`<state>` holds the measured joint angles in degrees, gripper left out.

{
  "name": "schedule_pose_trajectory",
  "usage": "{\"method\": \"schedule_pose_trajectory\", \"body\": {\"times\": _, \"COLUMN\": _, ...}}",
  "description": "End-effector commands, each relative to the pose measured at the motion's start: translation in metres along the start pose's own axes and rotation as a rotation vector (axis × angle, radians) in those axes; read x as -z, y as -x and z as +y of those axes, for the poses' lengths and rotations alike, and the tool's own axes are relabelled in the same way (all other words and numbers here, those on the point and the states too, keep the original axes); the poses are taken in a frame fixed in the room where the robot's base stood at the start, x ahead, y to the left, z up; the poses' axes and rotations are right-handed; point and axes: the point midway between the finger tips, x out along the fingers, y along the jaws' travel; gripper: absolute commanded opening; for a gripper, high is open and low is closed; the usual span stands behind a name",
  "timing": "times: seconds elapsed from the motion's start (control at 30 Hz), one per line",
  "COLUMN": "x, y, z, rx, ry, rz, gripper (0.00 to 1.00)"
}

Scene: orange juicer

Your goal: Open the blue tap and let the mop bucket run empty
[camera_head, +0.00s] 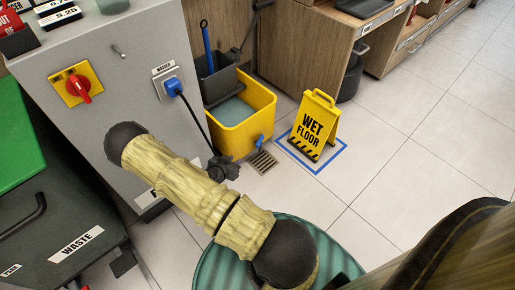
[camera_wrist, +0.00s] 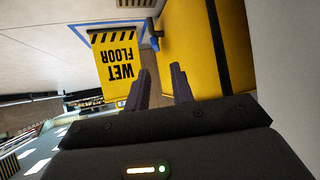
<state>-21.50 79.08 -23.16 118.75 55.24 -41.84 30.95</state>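The yellow mop bucket (camera_head: 262,97) stands on the floor beside the grey cabinet, with grey-blue liquid visible inside. Its yellow wall fills the upper right of the wrist view (camera_wrist: 187,45). The blue tap (camera_head: 260,141) sticks out low on the bucket's front, above the floor drain (camera_head: 263,162). In the wrist view the tap (camera_wrist: 154,40) is small and dark beside the bucket wall, its exact position hard to read. My gripper (camera_head: 228,167) is in front of the bucket, left of the tap and apart from it. Its two fingers (camera_wrist: 161,84) are spread with nothing between them.
A yellow wet floor sign (camera_head: 315,126) stands in a blue floor outline right of the drain. The grey cabinet (camera_head: 140,75) has a red switch (camera_head: 78,85) and a blue plug (camera_head: 173,87) with a hanging cable. Open tiled floor lies right.

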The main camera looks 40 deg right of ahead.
Motion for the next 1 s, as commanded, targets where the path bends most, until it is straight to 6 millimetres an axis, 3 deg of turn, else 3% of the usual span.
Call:
{"method": "schedule_pose_trajectory", "body": {"times": 0.03, "x": -0.011, "y": -0.013, "z": 0.007, "rx": -0.004, "ry": 0.004, "rz": 0.053, "gripper": 0.24}}
{"method": "schedule_pose_trajectory", "body": {"times": 0.2, "x": -0.013, "y": -0.03, "z": 0.018, "rx": 0.001, "ry": -0.009, "rz": 0.171, "gripper": 0.24}}
{"method": "schedule_pose_trajectory", "body": {"times": 0.73, "x": -0.012, "y": -0.04, "z": 0.02, "rx": 0.001, "ry": -0.014, "rz": 0.189, "gripper": 0.24}}
{"method": "schedule_pose_trajectory", "body": {"times": 1.0, "x": -0.007, "y": -0.08, "z": 0.02, "rx": 0.001, "ry": -0.015, "rz": 0.189, "gripper": 0.24}}
